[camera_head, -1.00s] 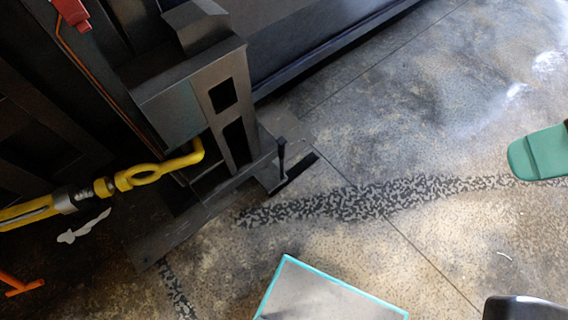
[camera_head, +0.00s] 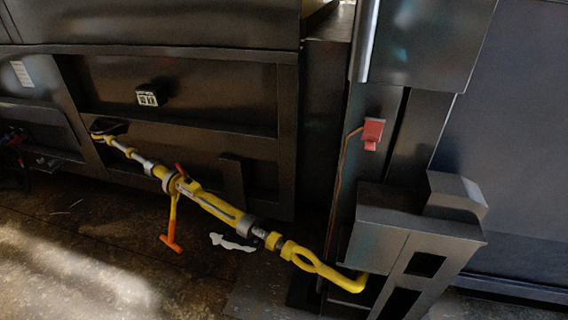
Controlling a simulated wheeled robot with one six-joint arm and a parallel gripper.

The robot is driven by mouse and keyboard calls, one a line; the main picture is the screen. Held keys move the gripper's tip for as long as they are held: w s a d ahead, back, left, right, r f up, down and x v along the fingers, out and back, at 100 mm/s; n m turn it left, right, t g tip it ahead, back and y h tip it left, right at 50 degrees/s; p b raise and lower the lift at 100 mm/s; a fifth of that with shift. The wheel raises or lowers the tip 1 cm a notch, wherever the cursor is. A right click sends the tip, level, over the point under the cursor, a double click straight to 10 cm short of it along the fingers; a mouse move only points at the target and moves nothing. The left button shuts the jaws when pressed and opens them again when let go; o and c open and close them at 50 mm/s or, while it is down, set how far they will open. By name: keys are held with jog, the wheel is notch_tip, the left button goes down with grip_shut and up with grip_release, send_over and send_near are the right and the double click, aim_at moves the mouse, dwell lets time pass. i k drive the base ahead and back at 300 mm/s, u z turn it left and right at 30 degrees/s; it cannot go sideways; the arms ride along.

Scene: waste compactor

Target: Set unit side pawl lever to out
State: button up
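A yellow ratchet turnbuckle (camera_head: 217,208) runs slantwise from the dark wall at the left to a yellow hook (camera_head: 345,283) on the metal post at the right. Near its middle is a ratchet ring (camera_head: 172,184) with a handle hanging down to an orange grip (camera_head: 171,243). A small red lever (camera_head: 181,170) sticks up by the ratchet and may be the pawl lever. Its in or out setting is too small to tell. My gripper is not in view.
A red box (camera_head: 372,132) with an orange cable is on the dark post. A metal bracket (camera_head: 408,242) stands at the lower right. A black-and-white label block (camera_head: 149,96) is on the wall. Floor (camera_head: 60,270) shows clear at the lower left.

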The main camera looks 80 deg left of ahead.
aim_at(188, 180)
jog(key=u, duration=3.1)
jog(key=i, duration=0.35)
